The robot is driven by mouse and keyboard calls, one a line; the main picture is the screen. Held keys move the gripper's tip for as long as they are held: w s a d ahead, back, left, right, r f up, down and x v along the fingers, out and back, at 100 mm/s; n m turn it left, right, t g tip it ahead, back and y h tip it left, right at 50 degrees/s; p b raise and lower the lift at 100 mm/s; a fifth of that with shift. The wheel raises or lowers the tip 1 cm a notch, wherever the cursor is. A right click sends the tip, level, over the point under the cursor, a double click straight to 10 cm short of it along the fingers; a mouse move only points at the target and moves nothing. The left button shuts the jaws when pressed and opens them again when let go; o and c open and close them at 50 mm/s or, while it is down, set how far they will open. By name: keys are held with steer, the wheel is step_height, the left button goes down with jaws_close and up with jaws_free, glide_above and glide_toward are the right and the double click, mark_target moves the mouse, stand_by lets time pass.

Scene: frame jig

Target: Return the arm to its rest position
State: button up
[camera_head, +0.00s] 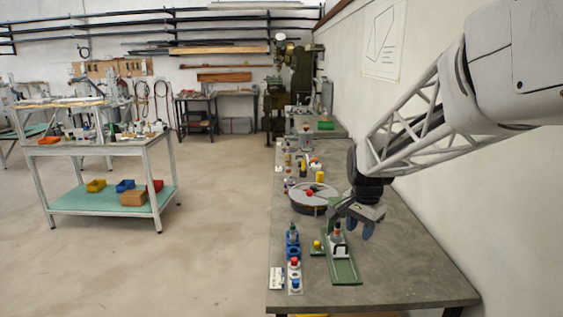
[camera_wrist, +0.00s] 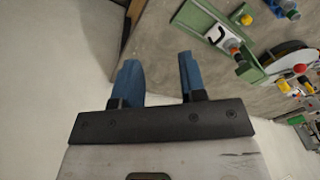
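My gripper (camera_head: 361,228) hangs above the right part of the workbench, to the right of and above the green jig (camera_head: 345,271). In the wrist view my gripper (camera_wrist: 160,72) has its two blue fingers apart, with only bare bench and floor between and beyond them. The green jig (camera_wrist: 268,72) lies at the upper right of the wrist view, clear of the fingers. A white block with a dark curved mark (camera_head: 339,252) sits on the jig, with a grey and orange-topped piece at it. My gripper touches nothing that I can see.
The grey workbench (camera_head: 400,284) runs along the right wall (camera_head: 490,200). Blue, red and white parts stand left of the jig. The bench's right front is clear.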

steer(key=s+a+r+n+t, duration=0.1)
steer(key=s+n, duration=0.8)
steer(key=s, duration=2.1)
steer(key=shift+s+a, duration=0.2)
steer(key=shift+s, duration=0.2)
steer(key=shift+o, duration=0.4)
